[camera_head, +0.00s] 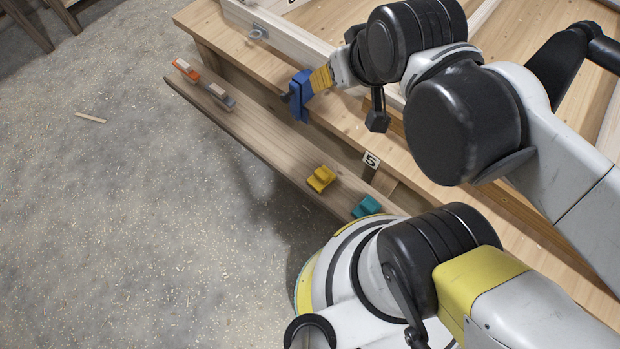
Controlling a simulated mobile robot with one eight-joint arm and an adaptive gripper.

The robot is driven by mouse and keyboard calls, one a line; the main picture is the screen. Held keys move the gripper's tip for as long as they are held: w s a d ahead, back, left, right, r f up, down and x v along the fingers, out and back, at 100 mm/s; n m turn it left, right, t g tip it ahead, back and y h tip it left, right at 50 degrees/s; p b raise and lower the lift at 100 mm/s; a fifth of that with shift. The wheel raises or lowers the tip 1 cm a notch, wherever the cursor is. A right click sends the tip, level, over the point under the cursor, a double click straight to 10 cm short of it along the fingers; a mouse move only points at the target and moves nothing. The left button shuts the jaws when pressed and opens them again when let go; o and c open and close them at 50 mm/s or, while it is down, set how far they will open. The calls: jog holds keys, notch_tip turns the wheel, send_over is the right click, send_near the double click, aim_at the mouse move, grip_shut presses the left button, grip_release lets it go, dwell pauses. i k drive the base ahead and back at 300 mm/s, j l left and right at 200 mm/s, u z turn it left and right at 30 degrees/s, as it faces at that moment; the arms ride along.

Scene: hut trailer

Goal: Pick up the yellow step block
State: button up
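The yellow step block (321,179) lies on the long narrow wooden ledge (262,138) along the side of the workbench. It is in plain view, with nothing in front of it. My gripper (299,97), with blue parts at its end, is above and beyond the block in the picture, near the bench edge. It is apart from the block. The gripper is small and seen from the side, so I cannot tell whether its fingers are open or shut.
A teal block (366,207) sits on the ledge near the yellow one, close to my base. An orange block (185,70) and a grey block (222,97) are at the far end. The left floor is mostly clear.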

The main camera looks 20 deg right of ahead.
aim_at(323, 176)
jog(key=k+l+z, duration=0.15)
jog(key=k+l, duration=0.6)
